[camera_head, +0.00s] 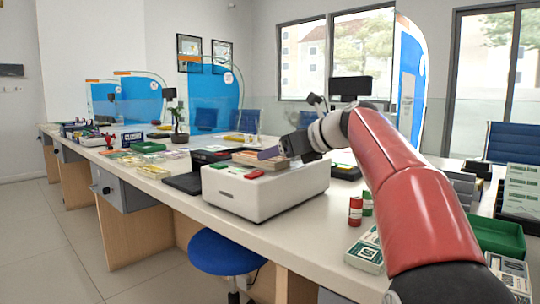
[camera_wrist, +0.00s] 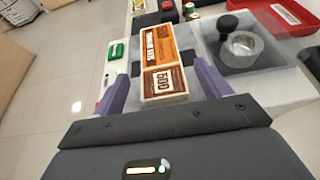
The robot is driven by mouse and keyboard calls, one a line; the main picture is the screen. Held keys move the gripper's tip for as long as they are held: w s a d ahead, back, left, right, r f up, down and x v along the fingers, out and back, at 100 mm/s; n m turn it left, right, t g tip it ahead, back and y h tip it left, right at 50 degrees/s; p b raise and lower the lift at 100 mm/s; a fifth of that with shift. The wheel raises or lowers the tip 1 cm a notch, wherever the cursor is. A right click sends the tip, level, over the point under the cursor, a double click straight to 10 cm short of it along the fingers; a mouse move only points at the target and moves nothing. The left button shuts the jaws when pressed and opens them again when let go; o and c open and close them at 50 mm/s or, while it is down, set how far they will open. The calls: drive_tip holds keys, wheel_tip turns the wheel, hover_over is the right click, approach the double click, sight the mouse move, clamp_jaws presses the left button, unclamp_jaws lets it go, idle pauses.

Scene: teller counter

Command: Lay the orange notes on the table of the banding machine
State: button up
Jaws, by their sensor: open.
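The banding machine (camera_head: 262,195) is a white box on the counter in the head view, with a green and a red button on top. The orange notes (camera_wrist: 161,48) form a banded bundle marked 500 in the wrist view. They lie between the two purple fingers of my gripper (camera_wrist: 164,82), with a gap visible at each side. My gripper (camera_head: 270,154) is open, low over the machine's top. A tan-orange stack (camera_head: 247,158) shows beside the fingers in the head view, partly hidden. The bundle appears to rest on the machine's top; its underside is hidden.
Red and green cylinders (camera_head: 355,211) stand right of the machine. A green tray (camera_head: 497,236) is at far right. A blue stool (camera_head: 226,251) stands in front.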

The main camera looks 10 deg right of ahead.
drive_tip(key=v, duration=0.7)
drive_tip(key=shift+s+d+p, duration=0.15)
drive_tip(key=shift+s+p, duration=0.1)
drive_tip(key=shift+p, duration=0.05)
